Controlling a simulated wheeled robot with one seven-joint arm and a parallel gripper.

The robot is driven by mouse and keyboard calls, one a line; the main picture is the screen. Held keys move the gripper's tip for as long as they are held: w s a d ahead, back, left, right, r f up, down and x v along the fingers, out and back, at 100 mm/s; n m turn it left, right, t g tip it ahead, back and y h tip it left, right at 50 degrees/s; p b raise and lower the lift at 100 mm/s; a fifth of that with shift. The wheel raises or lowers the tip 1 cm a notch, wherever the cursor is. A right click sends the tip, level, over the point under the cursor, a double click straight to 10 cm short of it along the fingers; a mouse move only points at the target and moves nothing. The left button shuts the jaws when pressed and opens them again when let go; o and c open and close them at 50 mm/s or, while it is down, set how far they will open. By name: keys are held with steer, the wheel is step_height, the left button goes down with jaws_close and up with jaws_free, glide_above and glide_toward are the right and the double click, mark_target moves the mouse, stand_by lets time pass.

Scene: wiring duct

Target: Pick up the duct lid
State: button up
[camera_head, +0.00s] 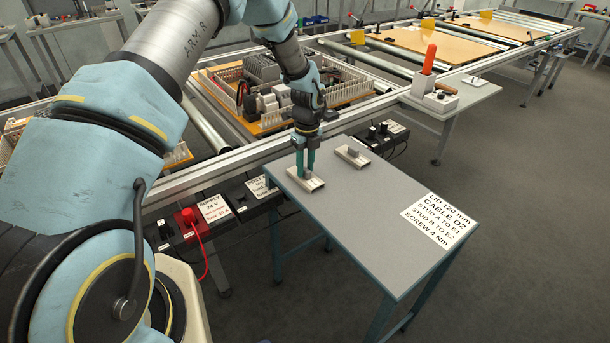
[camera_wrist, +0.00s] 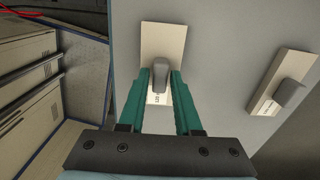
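A pale, flat duct lid (camera_wrist: 163,38) with a grey upright grip (camera_wrist: 160,72) lies on the grey side table, near its left end. It also shows in the head view (camera_head: 315,185). My gripper (camera_head: 305,175) points down over this lid. In the wrist view its green fingers (camera_wrist: 160,80) stand on either side of the grey grip, with a narrow gap between them. I cannot tell whether they touch it. Part of the lid's printed label shows between the fingers. A second similar lid (camera_head: 347,159) with its own grey grip lies to the right; it also shows in the wrist view (camera_wrist: 269,78).
The side table (camera_head: 365,215) is clear toward the front, apart from a printed card (camera_head: 440,218). Behind it a metal rail frame carries a wiring panel (camera_head: 262,123). Black supply boxes (camera_head: 205,212) with a red cable sit at the table's left.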

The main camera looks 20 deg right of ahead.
jaws_close()
stand_by(0.3)
